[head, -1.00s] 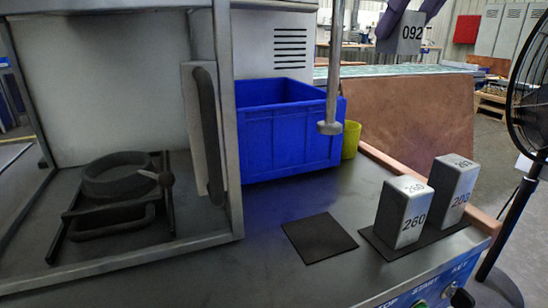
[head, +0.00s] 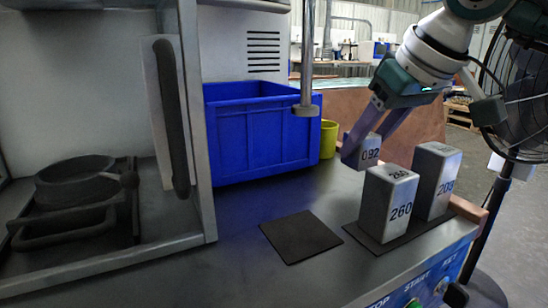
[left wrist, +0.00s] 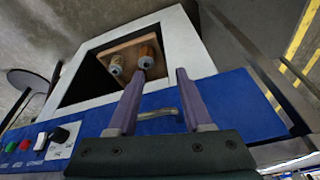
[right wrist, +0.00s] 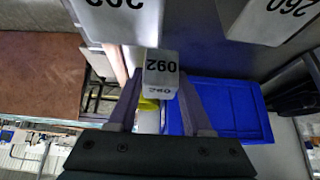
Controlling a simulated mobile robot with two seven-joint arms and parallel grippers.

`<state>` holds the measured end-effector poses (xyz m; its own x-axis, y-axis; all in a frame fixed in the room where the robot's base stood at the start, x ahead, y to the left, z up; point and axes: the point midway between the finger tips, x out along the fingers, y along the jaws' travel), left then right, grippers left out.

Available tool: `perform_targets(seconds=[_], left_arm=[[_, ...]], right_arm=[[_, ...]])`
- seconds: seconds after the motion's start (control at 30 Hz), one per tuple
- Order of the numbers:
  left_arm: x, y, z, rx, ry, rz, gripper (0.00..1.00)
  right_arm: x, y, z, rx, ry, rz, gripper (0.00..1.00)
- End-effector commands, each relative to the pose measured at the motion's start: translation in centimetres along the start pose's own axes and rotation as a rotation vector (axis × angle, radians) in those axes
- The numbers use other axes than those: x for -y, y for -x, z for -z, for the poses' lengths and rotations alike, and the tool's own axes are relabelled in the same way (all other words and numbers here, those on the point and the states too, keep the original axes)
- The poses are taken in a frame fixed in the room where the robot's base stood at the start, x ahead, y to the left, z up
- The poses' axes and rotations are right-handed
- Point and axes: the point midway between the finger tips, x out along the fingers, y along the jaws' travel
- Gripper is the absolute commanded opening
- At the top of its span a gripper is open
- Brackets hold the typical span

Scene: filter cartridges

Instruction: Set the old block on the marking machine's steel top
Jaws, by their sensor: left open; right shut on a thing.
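A small grey block (head: 370,151) marked 092 is shut in my right gripper (head: 362,150). It is behind the left standing block and seems to hang above the steel top (head: 235,215). The held block also shows between the fingers in the right wrist view (right wrist: 160,72), with number marks on two faces. Two grey blocks, one marked 260 (head: 388,210) and a taller one (head: 437,180), stand upright on a dark pad (head: 365,240). Another dark pad (head: 300,236) is bare. My left gripper (left wrist: 162,70) is open and empty, by the machine's blue front panel (left wrist: 240,105).
A blue bin (head: 262,135) and a yellow cup (head: 328,138) stand behind the bare pad. A vertical rod (head: 307,60) ends above the top. A steel frame (head: 195,120) bounds the left. A fan (head: 525,90) stands at right. The steel around the bare pad is clear.

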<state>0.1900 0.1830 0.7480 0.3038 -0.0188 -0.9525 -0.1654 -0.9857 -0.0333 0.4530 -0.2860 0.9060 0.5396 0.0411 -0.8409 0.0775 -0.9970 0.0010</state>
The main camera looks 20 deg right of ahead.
Motion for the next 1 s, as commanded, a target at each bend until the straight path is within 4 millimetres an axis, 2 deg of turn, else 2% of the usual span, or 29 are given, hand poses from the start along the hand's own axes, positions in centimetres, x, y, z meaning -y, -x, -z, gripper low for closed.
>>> perform_targets(seconds=[0.17, 0.53, 0.57, 0.8, 1.0], left_arm=[[0.0, -0.7, -0.2, 0.0, 0.001, 0.0, 0.5], [0.0, -1.0, -0.3, -0.001, 0.001, 0.0, 0.5], [0.0, -1.0, -0.3, -0.001, 0.001, 0.0, 0.5], [0.0, -0.9, -0.2, -0.002, 0.001, 0.0, 0.5], [0.0, -0.9, -0.2, -0.002, 0.001, 0.0, 0.5]], right_arm=[[0.1, -2.4, -1.6, 0.002, 0.0, 0.002, 0.0], [0.0, -2.8, -1.8, -0.002, 0.001, 0.0, 0.0], [0.0, -2.9, -1.8, 0.0, 0.0, 0.0, 0.51], [0.0, -2.7, -1.8, 0.001, 0.0, 0.001, 0.78], [0.0, -2.7, -1.8, 0.001, 0.0, 0.001, 0.8]])
